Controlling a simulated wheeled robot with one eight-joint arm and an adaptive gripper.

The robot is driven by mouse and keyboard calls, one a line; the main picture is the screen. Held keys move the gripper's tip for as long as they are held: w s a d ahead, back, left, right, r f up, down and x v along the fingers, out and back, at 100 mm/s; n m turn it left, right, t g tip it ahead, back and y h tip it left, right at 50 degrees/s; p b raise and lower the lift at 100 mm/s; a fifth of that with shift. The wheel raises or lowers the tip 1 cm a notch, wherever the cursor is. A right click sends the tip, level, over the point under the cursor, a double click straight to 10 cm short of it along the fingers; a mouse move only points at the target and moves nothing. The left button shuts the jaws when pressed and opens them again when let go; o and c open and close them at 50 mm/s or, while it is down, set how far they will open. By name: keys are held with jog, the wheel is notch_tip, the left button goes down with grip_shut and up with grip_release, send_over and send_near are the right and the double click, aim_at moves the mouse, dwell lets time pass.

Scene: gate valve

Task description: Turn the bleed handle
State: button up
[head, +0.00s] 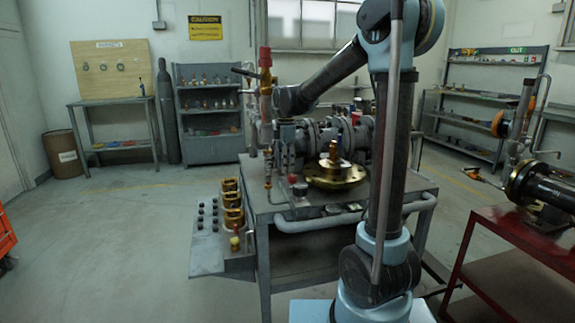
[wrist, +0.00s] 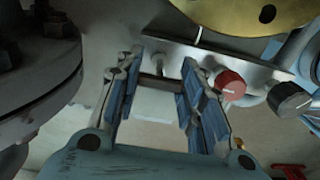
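In the wrist view my gripper (wrist: 161,62) has its two blue-padded fingers apart, with a wide gap between them. A short dark bar (wrist: 160,82) shows across this gap; I cannot tell whether the fingers touch it or whether it is the bleed handle. A round red knob (wrist: 230,85) and a black knob (wrist: 290,98) sit just right of the fingers on a grey fitting. The red knob also shows in the head view (head: 298,188), beside the brass flange. In the head view my arm reaches left over the bench, and its fingertips are not clear.
The brass flange (head: 333,175) lies on the grey bench (head: 390,192), with grey flanged pipework (head: 345,135) behind it. A vertical pipe with red parts (head: 265,90) stands at the bench's left. A red table (head: 515,245) is at right.

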jog(key=shift+w, duration=0.15)
jog(key=m, duration=0.4)
jog(key=shift+m, duration=0.4)
jog(key=m, duration=0.4)
jog(key=shift+w+m, duration=0.1)
jog(key=shift+m, duration=0.2)
jog(key=m, duration=0.4)
jog(key=shift+m, duration=2.2)
jog(key=shift+r, duration=0.1)
